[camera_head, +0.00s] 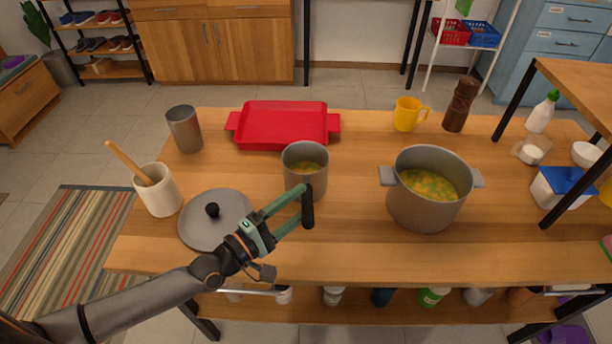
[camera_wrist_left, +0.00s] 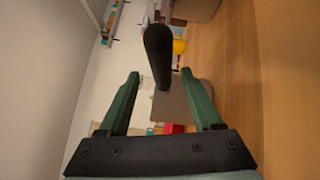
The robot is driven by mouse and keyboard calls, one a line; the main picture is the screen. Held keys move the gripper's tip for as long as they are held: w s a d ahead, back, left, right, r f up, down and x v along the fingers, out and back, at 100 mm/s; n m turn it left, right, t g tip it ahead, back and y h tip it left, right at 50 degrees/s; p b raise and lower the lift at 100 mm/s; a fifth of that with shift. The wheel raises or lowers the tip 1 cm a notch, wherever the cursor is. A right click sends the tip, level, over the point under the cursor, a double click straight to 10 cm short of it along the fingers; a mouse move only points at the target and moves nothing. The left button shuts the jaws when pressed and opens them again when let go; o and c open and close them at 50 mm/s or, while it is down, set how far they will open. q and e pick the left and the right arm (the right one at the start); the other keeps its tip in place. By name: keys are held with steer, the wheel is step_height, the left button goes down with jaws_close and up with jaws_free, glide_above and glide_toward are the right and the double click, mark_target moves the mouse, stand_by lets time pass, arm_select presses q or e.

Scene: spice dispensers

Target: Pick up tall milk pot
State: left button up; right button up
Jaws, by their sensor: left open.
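Whether a finger touches the handle cannot be told. My right gripper is out of view.
A red tray (camera_head: 284,122) lies behind the pot. A grey lid (camera_head: 225,228) lies under my left forearm's end. A large soup pot (camera_head: 426,205) stands right. A utensil crock (camera_head: 160,197) and grey cup (camera_head: 184,130) are left. The table front is clear.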

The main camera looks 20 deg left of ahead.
arm_select(q)
steer(key=x, duration=0.5)
steer(key=shift+w+d+f+p, duration=0.1)
steer(key=shift+d+p, duration=0.25)
steer(key=shift+d, duration=0.1)
jaws_close()
stand_by(0.8)
stand_by(0.4)
